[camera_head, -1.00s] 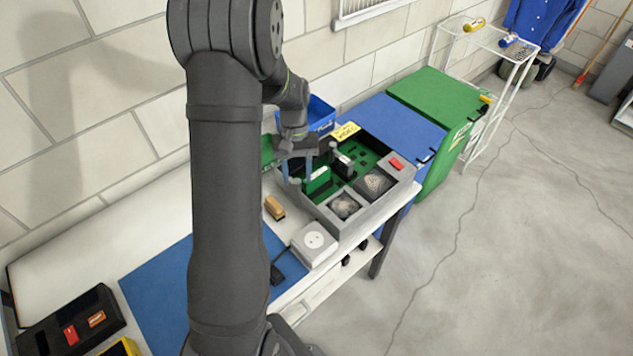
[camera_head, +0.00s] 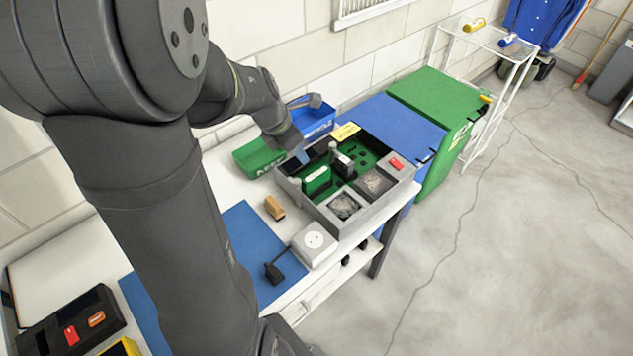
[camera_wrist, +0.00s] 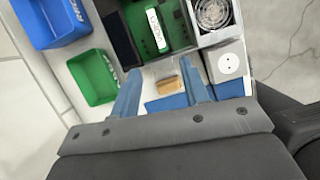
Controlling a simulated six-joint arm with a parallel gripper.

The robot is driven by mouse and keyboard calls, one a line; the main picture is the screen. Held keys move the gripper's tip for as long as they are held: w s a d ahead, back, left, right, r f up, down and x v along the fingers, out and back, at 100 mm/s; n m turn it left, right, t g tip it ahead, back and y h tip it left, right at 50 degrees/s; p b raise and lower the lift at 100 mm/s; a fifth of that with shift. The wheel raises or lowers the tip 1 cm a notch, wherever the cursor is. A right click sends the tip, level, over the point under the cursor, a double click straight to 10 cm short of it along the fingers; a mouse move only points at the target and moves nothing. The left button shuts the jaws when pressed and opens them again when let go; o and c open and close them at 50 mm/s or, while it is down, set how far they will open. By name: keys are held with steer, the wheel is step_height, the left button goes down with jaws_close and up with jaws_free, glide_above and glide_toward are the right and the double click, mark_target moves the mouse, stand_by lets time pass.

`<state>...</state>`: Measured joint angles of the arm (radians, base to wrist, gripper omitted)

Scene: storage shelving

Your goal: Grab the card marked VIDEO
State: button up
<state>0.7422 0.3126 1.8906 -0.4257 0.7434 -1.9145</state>
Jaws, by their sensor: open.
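A green card (camera_head: 317,180) with a white label stands upright in the open grey case (camera_head: 326,217). In the wrist view the green card (camera_wrist: 166,38) shows its white label (camera_wrist: 155,30) near the top; the lettering is too small to read surely. My gripper (camera_wrist: 160,68) is open and empty, its two blue fingers apart and below the card in that picture. In the head view my gripper (camera_head: 301,156) is above the back left edge of the case, with one finger mostly hidden. A dark and white part (camera_head: 344,163) stands right of the card.
A fan (camera_wrist: 212,14) shows in the wrist view. The blue mat (camera_head: 250,235) has free room.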

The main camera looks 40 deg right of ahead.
mark_target(315, 175)
steer(key=shift+n, duration=0.6)
steer(key=x, duration=1.7)
steer(key=shift+w+d+r, duration=0.15)
steer(key=shift+d+r, duration=0.05)
steer(key=shift+d, duration=0.1)
jaws_close()
